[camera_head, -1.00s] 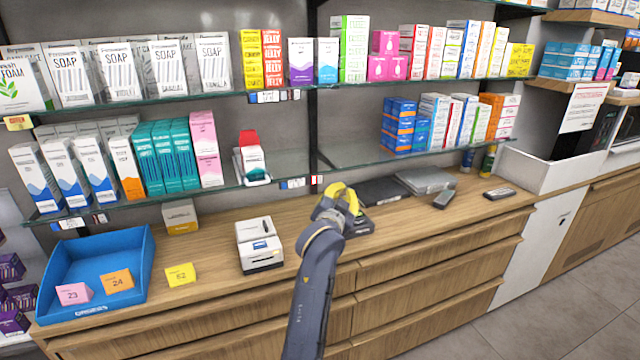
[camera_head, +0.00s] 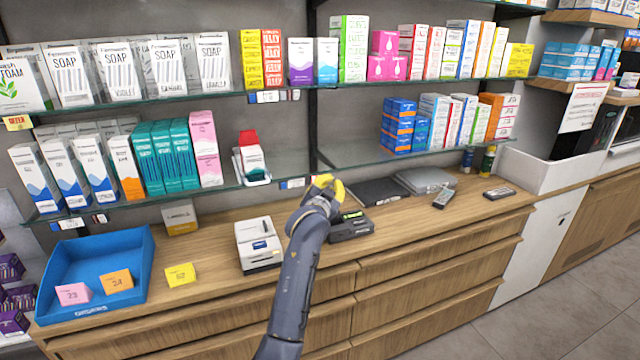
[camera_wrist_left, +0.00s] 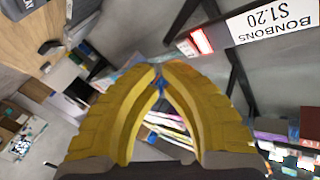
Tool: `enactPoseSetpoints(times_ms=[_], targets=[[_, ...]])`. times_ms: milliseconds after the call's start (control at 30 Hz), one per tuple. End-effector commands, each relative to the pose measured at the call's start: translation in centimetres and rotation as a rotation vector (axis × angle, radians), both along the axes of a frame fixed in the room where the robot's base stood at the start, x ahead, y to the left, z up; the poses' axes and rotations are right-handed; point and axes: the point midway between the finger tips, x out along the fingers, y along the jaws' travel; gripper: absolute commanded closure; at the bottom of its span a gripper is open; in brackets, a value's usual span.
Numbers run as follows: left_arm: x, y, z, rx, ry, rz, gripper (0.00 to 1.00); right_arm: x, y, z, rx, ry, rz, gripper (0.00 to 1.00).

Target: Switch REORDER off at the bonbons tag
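The bonbons tag (camera_head: 293,183) is a small white label on the front edge of the lower glass shelf. In the left wrist view, the tag (camera_wrist_left: 272,35) reads BONBONS $1.20 upside down. A small red-and-white switch piece (camera_wrist_left: 200,41) sits beside it, with a darker red-and-white piece just left of that. My left gripper (camera_head: 325,182) is at the shelf edge just right of the tag and hides the switch in the head view. Its yellow fingers (camera_wrist_left: 160,70) come together at the tips with nothing between them. Contact with the switch cannot be told. My right gripper is out of view.
Below, on the wooden counter (camera_head: 215,235), stand a white printer (camera_head: 258,245), a dark card terminal (camera_head: 350,227) and a blue tray (camera_head: 140,285). The counter front is clear.

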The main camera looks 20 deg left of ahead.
Motion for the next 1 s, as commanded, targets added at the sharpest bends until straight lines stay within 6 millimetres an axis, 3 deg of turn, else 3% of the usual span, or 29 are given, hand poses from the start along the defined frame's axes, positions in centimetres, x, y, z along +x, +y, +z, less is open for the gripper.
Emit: enactPoseSetpoints(times_ms=[500,533,600,1000], targets=[[0.49,0.43,-0.13,-0.001,0.0,0.0,1.0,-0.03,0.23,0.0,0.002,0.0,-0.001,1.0],[0.48,0.42,-0.13,-0.001,0.0,0.0,0.95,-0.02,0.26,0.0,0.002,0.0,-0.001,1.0],[0.48,0.43,-0.14,-0.001,0.0,0.0,1.0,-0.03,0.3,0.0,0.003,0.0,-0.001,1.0],[0.47,0.42,-0.13,-0.001,0.0,0.0,1.0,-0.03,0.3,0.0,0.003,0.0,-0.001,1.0]])
